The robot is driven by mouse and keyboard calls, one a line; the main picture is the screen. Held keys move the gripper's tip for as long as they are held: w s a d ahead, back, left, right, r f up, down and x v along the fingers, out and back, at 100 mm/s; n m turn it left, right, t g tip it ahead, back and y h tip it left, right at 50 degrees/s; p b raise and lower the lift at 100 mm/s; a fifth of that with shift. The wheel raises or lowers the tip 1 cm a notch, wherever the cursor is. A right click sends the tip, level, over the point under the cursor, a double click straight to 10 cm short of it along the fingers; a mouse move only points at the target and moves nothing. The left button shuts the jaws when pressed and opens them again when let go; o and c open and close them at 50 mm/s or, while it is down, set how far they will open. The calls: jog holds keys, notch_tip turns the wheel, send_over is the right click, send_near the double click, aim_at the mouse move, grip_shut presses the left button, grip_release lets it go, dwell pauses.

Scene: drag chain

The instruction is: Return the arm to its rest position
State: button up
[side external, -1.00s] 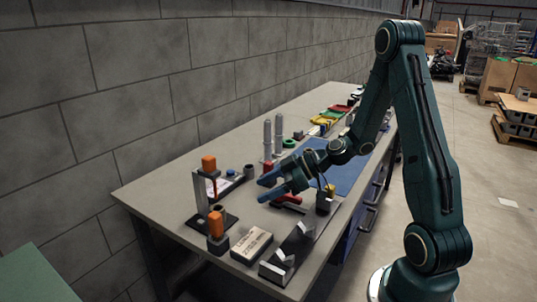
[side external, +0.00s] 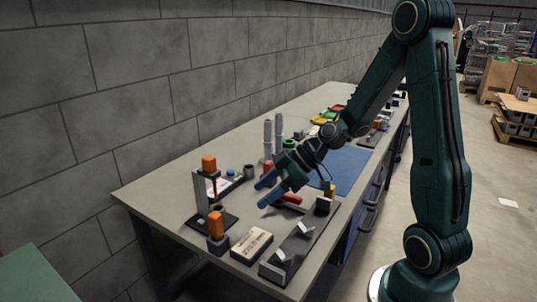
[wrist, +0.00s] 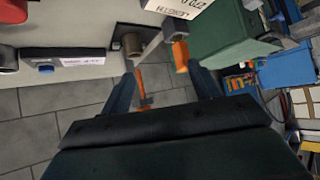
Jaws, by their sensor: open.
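My gripper (side external: 267,191) is open and empty above the workbench in the side external view, its two blue fingers pointing left. In the wrist view my gripper (wrist: 165,82) shows its fingers spread apart, with orange-topped parts visible beyond them. The drag chain cannot be made out clearly. A dark rail fixture (side external: 300,245) lies along the bench's front edge, below and right of the fingers.
The workbench (side external: 160,190) stands along a block wall. An orange-topped stand (side external: 208,163), an orange-handled tool (side external: 216,224) and a labelled box (side external: 252,245) are near its left end. Two grey posts (side external: 278,132) stand behind my gripper. A blue mat (side external: 345,167) lies to the right.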

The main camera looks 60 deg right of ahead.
jog(key=s+a+r+m+g+h, duration=0.1)
jog(key=s+r+m+h, duration=0.2)
jog(key=s+r, duration=0.3)
jog(key=s+a+r+m+h, duration=0.2)
jog(key=s+r, duration=0.4)
jog(key=s, duration=0.7)
jog(key=m+h, duration=0.1)
jog(key=m, duration=0.1)
jog(key=shift+a+r+m+g+h, duration=0.2)
jog(key=shift+a+m+g+h, duration=0.1)
jog(key=shift+m+g, duration=0.1)
